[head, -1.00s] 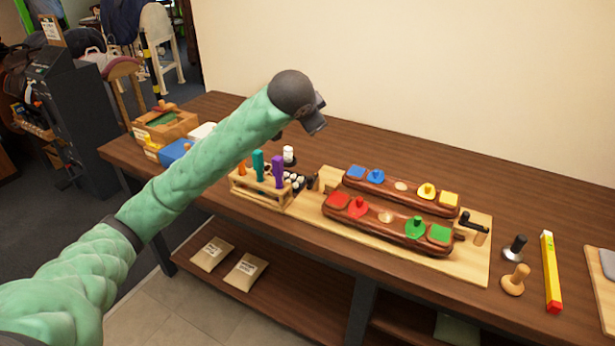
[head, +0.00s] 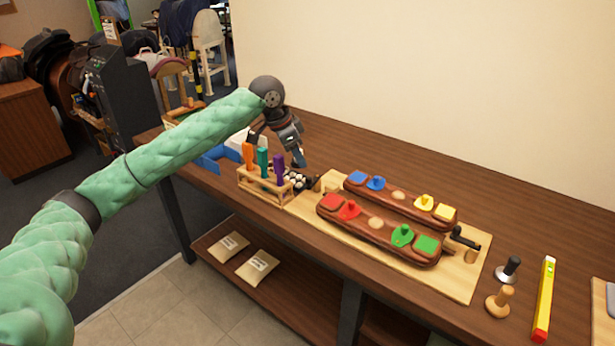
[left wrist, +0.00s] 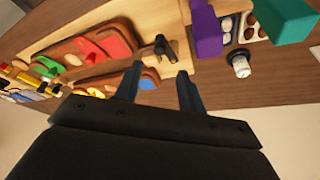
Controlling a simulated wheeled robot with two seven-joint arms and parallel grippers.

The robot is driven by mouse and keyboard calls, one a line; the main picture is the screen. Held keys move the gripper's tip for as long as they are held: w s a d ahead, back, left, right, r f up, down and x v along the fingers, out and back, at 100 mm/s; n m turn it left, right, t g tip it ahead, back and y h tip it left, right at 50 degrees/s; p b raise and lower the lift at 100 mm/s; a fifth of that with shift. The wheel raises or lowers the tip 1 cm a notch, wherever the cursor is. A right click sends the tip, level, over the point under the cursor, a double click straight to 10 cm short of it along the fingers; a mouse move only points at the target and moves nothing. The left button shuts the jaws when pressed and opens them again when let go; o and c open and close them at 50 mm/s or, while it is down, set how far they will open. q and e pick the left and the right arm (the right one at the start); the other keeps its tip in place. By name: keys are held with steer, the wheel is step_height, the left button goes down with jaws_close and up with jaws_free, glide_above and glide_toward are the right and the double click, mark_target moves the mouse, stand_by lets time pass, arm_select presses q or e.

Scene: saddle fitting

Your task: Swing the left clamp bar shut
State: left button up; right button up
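The left clamp bar is a short black bar (left wrist: 164,46) at the left end of the wooden base board (head: 462,282). In the left wrist view it lies ahead of my fingertips, roughly in line with the gap between them. In the head view it is small and dark (head: 317,184), so its exact angle is hard to tell. My left gripper (head: 300,160) hangs above the bench beside the tool rack, left of and behind the clamp. In the left wrist view its two fingers (left wrist: 158,84) are apart with nothing between them. My right gripper is out of view.
Two brown padded bars (head: 378,228) with coloured pieces lie on the board. The right clamp (head: 464,238) is at its other end. A wooden rack (head: 265,187) with orange, teal and purple handles stands close to my left gripper. A level (head: 544,300) lies at right.

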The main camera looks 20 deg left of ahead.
mark_target(309, 178)
arm_select(q)
steer(key=p+x, duration=0.1)
steer(key=x, duration=0.5)
steer(key=shift+s+f, duration=0.1)
steer(key=shift+d+f, duration=0.1)
steer(key=shift+f, duration=0.25)
steer(key=shift+d+f, duration=0.2)
steer(key=shift+f, duration=0.25)
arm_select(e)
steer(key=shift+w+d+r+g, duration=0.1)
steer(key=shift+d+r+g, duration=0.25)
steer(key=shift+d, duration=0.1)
